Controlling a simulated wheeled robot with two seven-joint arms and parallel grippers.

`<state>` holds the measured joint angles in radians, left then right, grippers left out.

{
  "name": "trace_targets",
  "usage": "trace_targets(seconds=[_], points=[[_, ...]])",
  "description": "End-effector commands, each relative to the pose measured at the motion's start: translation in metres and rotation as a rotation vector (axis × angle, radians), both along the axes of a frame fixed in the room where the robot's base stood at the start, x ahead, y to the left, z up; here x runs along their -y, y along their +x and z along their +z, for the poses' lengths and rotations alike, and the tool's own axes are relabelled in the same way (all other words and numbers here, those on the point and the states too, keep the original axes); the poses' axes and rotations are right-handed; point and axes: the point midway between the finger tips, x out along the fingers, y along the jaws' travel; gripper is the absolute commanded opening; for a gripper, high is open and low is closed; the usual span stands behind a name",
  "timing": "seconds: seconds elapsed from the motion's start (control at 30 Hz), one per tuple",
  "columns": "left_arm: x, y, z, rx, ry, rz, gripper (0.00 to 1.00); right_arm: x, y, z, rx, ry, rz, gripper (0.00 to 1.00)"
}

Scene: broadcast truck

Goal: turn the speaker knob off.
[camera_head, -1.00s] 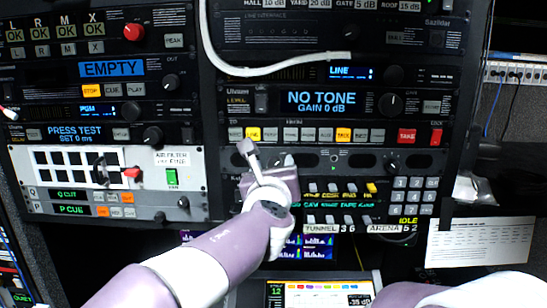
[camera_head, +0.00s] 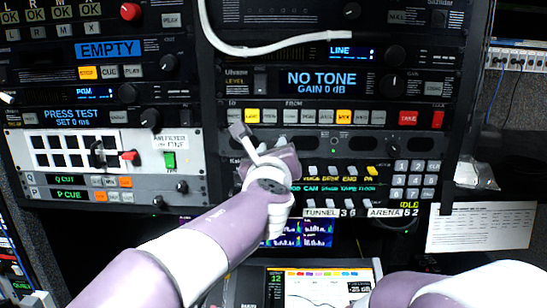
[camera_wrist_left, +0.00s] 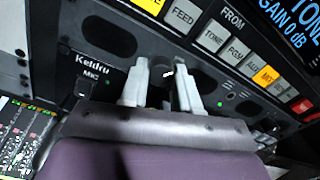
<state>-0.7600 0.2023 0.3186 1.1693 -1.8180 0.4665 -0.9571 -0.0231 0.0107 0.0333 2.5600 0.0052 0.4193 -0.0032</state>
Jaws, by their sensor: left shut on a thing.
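The speaker panel (camera_head: 335,146) is a dark strip with oval grilles, below the row of lit buttons in the head view. My left gripper (camera_head: 262,145) is at its left part and hides the spot it reaches. In the left wrist view, a small dark round knob (camera_wrist_left: 165,72) with a white mark sits between two grilles. The two pale fingers of my left gripper (camera_wrist_left: 162,90) are on either side of it, shut on it. My right forearm (camera_head: 465,285) is low at the right; its gripper is out of view.
A switch (camera_wrist_left: 84,89) under the "Keldru MIC" label is left of the fingers. Lit buttons (camera_head: 252,116) run just above the speaker panel, and a keypad (camera_head: 415,180) is at its lower right. A white cable (camera_head: 270,47) hangs across the upper rack.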

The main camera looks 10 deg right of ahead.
Motion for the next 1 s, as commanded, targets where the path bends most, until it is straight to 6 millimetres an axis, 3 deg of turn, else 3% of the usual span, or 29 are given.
trace_targets(seconds=[0.03, 0.3, 1.0], points=[[0.0, 0.0, -0.004, -0.005, -0.034, 0.0, 0.0, 0.0, 0.0, -0.011, 0.0, 0.0, 0.0, 0.0], [0.0, 0.0, -0.005, -0.074, -0.273, 0.001, 0.0, 0.0, 0.0, -0.04, 0.0, 0.0, 0.0, 0.0], [0.0, 0.0, -0.004, -0.261, -0.911, 0.003, 0.0, 0.0, 0.0, -0.096, 0.0, 0.0, 0.0, 0.0]])
